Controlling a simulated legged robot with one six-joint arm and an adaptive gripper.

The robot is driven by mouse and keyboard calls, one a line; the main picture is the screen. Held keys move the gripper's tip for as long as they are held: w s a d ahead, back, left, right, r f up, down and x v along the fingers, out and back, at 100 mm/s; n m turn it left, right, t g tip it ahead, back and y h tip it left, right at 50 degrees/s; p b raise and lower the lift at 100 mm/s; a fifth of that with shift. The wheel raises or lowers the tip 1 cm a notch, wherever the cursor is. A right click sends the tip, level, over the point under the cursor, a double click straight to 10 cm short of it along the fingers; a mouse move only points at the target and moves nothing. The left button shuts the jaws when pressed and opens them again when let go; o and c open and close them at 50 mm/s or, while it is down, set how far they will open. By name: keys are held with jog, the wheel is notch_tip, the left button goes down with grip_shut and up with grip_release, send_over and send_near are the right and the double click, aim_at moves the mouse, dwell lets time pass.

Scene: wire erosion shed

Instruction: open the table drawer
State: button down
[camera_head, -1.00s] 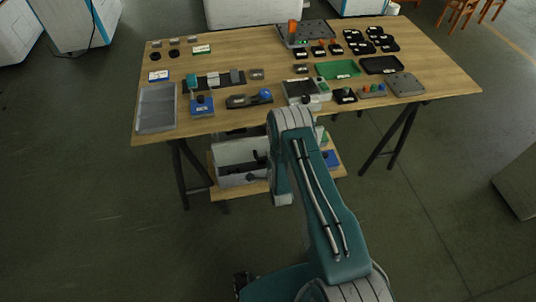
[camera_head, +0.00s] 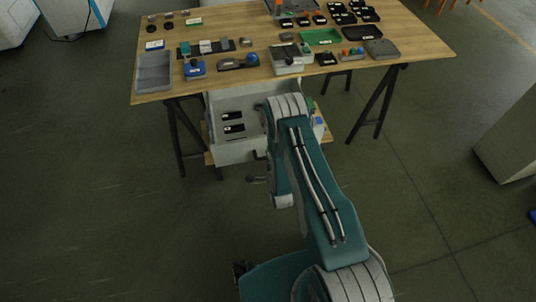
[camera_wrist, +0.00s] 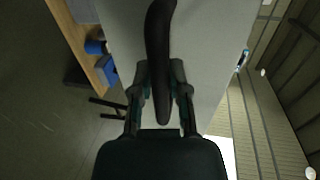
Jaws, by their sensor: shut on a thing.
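The table drawer (camera_head: 234,151) is a light grey box under the wooden table (camera_head: 215,89), standing well out from the table's front edge. Its inside shows from above, with a few dark flat items (camera_head: 233,128) in it. In the wrist view, the pale drawer front (camera_wrist: 215,45) fills the middle, with a dark curved handle (camera_wrist: 158,40) standing out from it. My gripper (camera_wrist: 161,88) is shut on this handle, one finger on each side. In the head view, my arm hides the drawer's right part.
The tabletop carries a grey tray (camera_head: 153,84), a green tray (camera_head: 321,38), a blue-based device (camera_head: 194,68) and several small parts. Black trestle legs (camera_head: 373,105) stand either side of the drawer. The floor in front and to the left is clear.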

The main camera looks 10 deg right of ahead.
jog(key=shift+s+f, duration=0.25)
jog(key=shift+s, duration=0.25)
jog(key=c, duration=0.6)
grip_release()
jog(key=shift+w, duration=0.15)
jog(key=shift+r, duration=0.1)
jog(key=v, duration=1.2)
